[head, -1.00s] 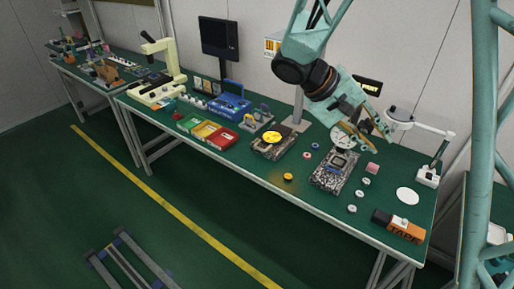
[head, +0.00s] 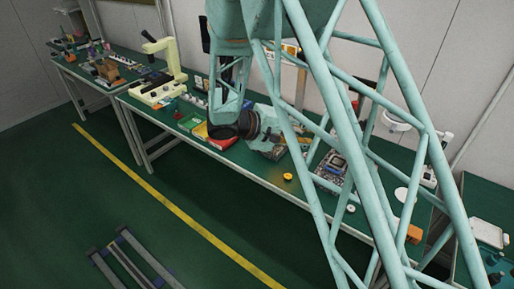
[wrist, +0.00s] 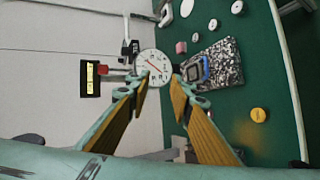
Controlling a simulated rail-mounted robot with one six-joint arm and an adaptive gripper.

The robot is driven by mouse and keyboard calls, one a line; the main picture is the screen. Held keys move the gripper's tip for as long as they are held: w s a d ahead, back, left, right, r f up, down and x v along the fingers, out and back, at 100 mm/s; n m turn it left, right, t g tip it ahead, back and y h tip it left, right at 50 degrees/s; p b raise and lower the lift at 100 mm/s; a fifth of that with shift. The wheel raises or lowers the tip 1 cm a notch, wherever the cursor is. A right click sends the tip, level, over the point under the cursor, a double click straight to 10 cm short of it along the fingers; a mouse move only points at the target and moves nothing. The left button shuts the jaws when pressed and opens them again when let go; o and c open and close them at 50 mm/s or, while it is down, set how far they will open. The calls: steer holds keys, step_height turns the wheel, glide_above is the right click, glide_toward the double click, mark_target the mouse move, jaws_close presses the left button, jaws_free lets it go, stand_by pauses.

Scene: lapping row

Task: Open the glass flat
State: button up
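I cannot tell for sure which thing is the glass flat. A dark blue-framed piece (head: 336,160) sits on a speckled plate (head: 325,178); the piece (wrist: 195,70) and plate (wrist: 225,62) also show in the wrist view. In the wrist view a round white dial with a red hand (wrist: 153,66) appears between my fingertips; it seems to be beyond them, though contact cannot be judged. My gripper (wrist: 160,88) has its two fingers apart. In the head view my arm and column lattice partly hide the gripper (head: 272,147).
A yellow round piece (head: 287,177) lies near the bench's front edge. A red tray (head: 222,140) is behind my arm. A white disc (head: 401,194) and an orange block (head: 412,234) are at the right, partly behind the lattice. A cream microscope (head: 165,72) stands at the left.

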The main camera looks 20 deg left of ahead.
steer(key=s+a+f+n+t+y, duration=0.1)
steer(key=a+f+n+t, duration=0.1)
steer(key=a+f, duration=0.3)
steer(key=s+a+f+n+t+y+p, duration=0.1)
steer(key=a+f, duration=0.5)
steer(key=a, duration=0.7)
steer(key=s+a+f+n+t+y+p, duration=0.1)
steer(key=a+f+n+t+y, duration=0.2)
steer(key=a+f, duration=0.3)
steer(key=a, duration=0.3)
steer(key=shift+a+f, duration=0.15)
steer(key=shift+b+x, duration=0.3)
steer(key=shift+x, duration=6.55)
steer(key=shift+a, duration=0.1)
steer(key=shift+c, duration=0.5)
jaws_close()
